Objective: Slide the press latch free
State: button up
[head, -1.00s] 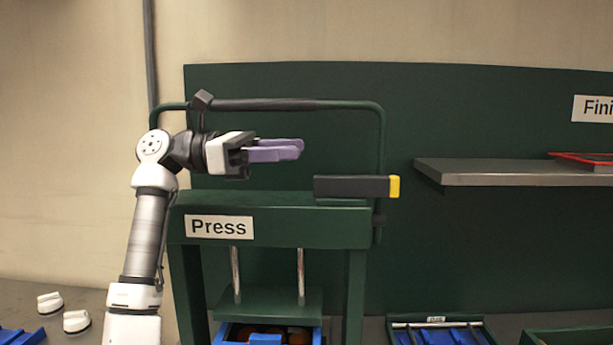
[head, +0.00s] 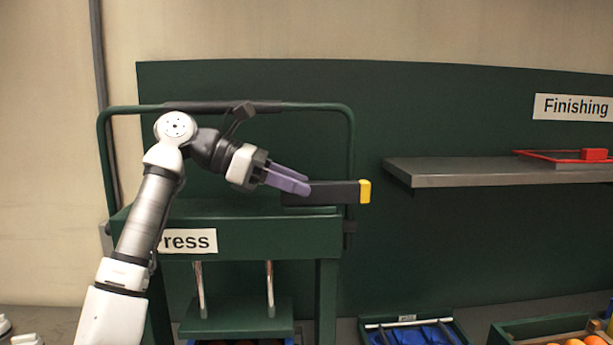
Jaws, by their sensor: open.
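The press (head: 240,238) is a dark green frame with a "Press" label, partly covered by my arm. The latch (head: 325,193) is a black bar with a yellow end cap (head: 365,191), lying on top of the press at its right side. My gripper (head: 306,184) has purple fingers and is open. The fingers point right and slightly down at the left end of the black bar, overlapping it in the picture. I cannot tell whether they touch it.
A green handle bar (head: 300,107) arches over the press behind my arm. A grey shelf (head: 450,172) with a red tray (head: 535,154) is at the right. The space right of the yellow cap is clear.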

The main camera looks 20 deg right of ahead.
aim_at(325, 192)
jog(key=shift+s+d+p, duration=0.2)
jog(key=shift+d+p, duration=0.15)
jog(key=shift+d, duration=0.65)
jog(key=shift+d+f, duration=0.2)
jog(key=shift+c, duration=0.3)
grip_shut()
